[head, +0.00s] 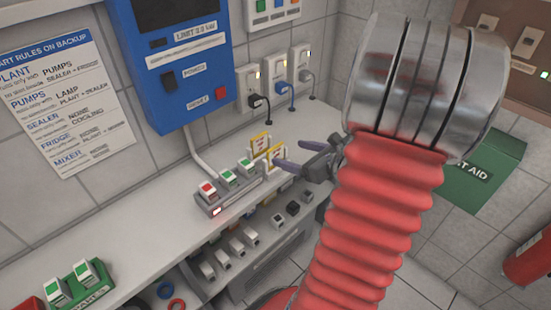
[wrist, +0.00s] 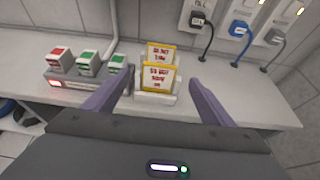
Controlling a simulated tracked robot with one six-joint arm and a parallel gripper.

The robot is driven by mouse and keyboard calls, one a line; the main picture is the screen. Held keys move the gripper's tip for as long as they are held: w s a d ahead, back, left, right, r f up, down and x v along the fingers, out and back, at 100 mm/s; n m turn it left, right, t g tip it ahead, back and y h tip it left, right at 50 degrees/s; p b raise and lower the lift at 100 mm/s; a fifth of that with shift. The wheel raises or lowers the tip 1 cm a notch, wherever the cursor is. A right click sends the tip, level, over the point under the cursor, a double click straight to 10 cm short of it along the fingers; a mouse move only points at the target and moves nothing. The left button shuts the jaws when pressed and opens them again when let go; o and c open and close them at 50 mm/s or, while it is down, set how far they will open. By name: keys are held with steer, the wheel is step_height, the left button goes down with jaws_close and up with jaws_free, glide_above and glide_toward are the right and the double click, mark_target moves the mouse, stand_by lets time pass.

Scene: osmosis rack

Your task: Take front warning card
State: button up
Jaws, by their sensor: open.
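Two yellow-edged white warning cards with red print stand upright, one behind the other, in a pale holder (wrist: 170,99) on the counter. The front warning card (wrist: 158,79) is nearer to me in the wrist view, and it also shows in the head view (head: 277,153). The rear card (wrist: 160,54) is partly hidden behind it. My gripper (wrist: 163,88) is open, with one purple-grey finger to the left and one to the right of the cards in the picture. In the head view my gripper (head: 286,156) is close to the cards. I cannot tell whether it touches them.
A strip with one red and two green switch blocks (head: 229,183) stands left of the cards. Plugs with cables (wrist: 240,28) sit in wall sockets behind. A blue box (head: 175,60) hangs on the wall above. Some counter right of the holder is clear.

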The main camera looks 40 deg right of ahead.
mark_target(276, 150)
steer(key=shift+x, duration=1.7)
steer(key=shift+x, duration=2.6)
steer(key=shift+s+f, duration=0.1)
steer(key=shift+c, duration=0.6)
steer(key=c, duration=1)
